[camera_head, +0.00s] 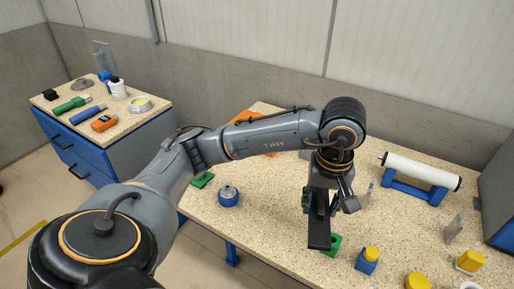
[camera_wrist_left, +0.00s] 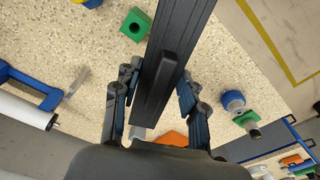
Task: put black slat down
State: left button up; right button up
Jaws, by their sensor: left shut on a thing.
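My left gripper (camera_head: 325,201) is shut on the black slat (camera_head: 319,233), above the speckled table (camera_head: 275,225). In the head view the slat shows below the fingers, with its lower end beside a green block (camera_head: 333,245). In the left wrist view the slat (camera_wrist_left: 174,60) runs from between the fingers (camera_wrist_left: 158,100) up past the top edge. Its raised rib faces that camera. Whether the slat touches the table is hard to tell. My right gripper is not in view.
A white roller (camera_head: 422,169) on a blue stand is at the right. Blue and yellow parts (camera_head: 367,260) stand at the front right. A blue round part (camera_head: 228,196) stands left of the slat. A blue cabinet (camera_head: 115,145) with tools is at the far left.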

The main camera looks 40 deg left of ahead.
pick_arm(q)
jog(key=p, duration=0.2)
send_near(292, 200)
jog(key=s+d+r, duration=0.2)
jog(key=d, duration=0.2)
jog(key=a+f, duration=0.1)
jog(key=w+a+f+p, duration=0.1)
jog(key=a+f, duration=0.1)
jog(key=f, duration=0.1)
jog(key=shift+w, duration=0.25)
jog(key=shift+w+a+f, duration=0.1)
jog(key=shift+w+f, duration=0.1)
jog(key=shift+f, duration=0.05)
jog(key=shift+w+a+f+p, duration=0.1)
jog(key=shift+a+f+p, duration=0.05)
jog(key=shift+f+p, duration=0.15)
jog(key=f, duration=0.1)
jog(key=f+p, duration=0.2)
jog(key=shift+a, duration=0.25)
jog(key=shift+w+f, duration=0.1)
jog(key=shift+f, duration=0.2)
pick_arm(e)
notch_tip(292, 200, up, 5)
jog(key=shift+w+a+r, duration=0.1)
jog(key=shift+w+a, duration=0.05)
